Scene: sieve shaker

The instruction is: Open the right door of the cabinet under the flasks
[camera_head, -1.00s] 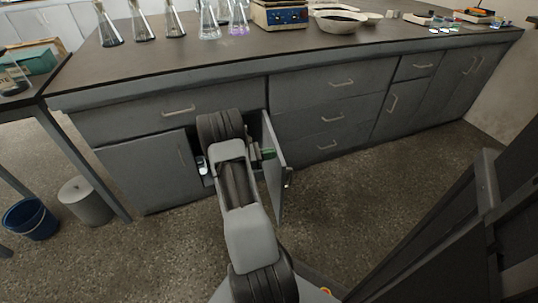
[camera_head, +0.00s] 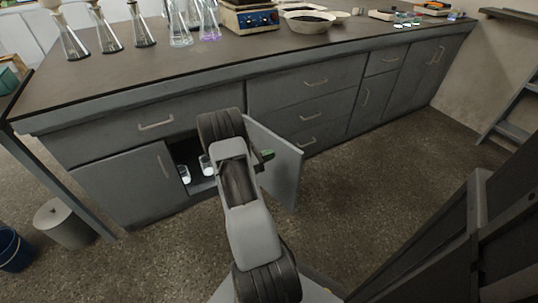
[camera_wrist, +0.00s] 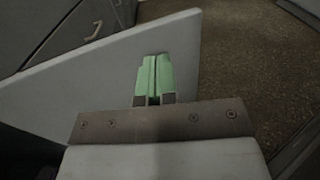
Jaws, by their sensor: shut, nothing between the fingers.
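The cabinet's right door (camera_head: 282,170) stands swung well out from the cabinet, right of my arm in the head view. In the wrist view the door's pale inner face (camera_wrist: 103,77) spans the picture. My gripper (camera_wrist: 153,62), with green fingers, is shut and empty, its tips against or very near that inner face; exact contact cannot be told. One green finger also shows in the head view (camera_head: 266,155). The left door (camera_head: 130,187) is shut. Inside the opening stand small glass vessels (camera_head: 206,165). The flasks (camera_head: 108,30) stand on the counter above. My arm hides part of the opening.
Closed drawers (camera_head: 305,105) with bar handles lie right of the opening. The counter (camera_head: 120,80) juts over the cabinet. A grey bin (camera_head: 62,222) and blue bucket (camera_head: 12,250) stand at left. The floor (camera_head: 350,190) right of the door is clear.

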